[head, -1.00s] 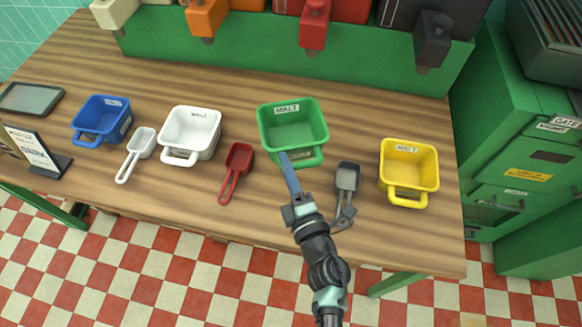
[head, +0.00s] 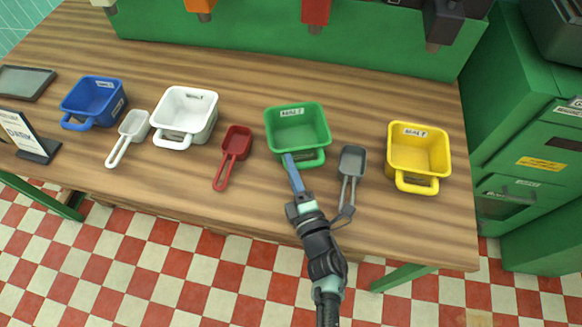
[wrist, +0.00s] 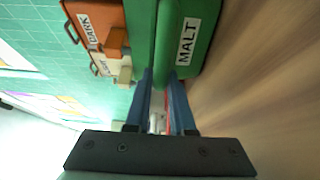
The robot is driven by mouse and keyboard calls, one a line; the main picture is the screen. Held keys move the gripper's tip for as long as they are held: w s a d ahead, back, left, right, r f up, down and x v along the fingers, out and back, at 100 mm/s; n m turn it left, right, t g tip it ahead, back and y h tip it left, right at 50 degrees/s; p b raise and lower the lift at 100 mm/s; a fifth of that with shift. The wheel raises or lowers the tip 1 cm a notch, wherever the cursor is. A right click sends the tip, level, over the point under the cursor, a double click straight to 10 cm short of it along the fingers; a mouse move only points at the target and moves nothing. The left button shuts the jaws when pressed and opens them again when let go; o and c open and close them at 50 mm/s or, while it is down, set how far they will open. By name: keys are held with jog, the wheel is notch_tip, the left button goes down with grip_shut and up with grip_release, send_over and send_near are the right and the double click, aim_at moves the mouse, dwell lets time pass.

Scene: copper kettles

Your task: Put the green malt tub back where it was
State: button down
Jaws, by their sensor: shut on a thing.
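The green malt tub (head: 297,124) is on the wooden counter between the red scoop and the grey scoop, its handle toward me. In the wrist view its green wall with a MALT label (wrist: 186,40) fills the top middle. In the wrist view both blue fingers (wrist: 160,85) reach up to the tub.
On the counter (head: 250,85) stand a blue tub (head: 95,98), white tub (head: 186,112) and yellow tub (head: 419,150). A white scoop (head: 133,128), red scoop (head: 235,148) and grey scoop (head: 352,165) lie among them. Bare counter lies behind the green tub.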

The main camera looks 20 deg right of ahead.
jog(key=shift+f, duration=0.1)
jog(key=c, duration=0.8)
grip_release()
jog(key=shift+o, duration=0.2)
jog(key=s, duration=0.8)
jog(key=s+a, duration=0.1)
jog(key=s, duration=0.3)
jog(key=shift+b, duration=0.35)
jog(key=shift+r, duration=0.2)
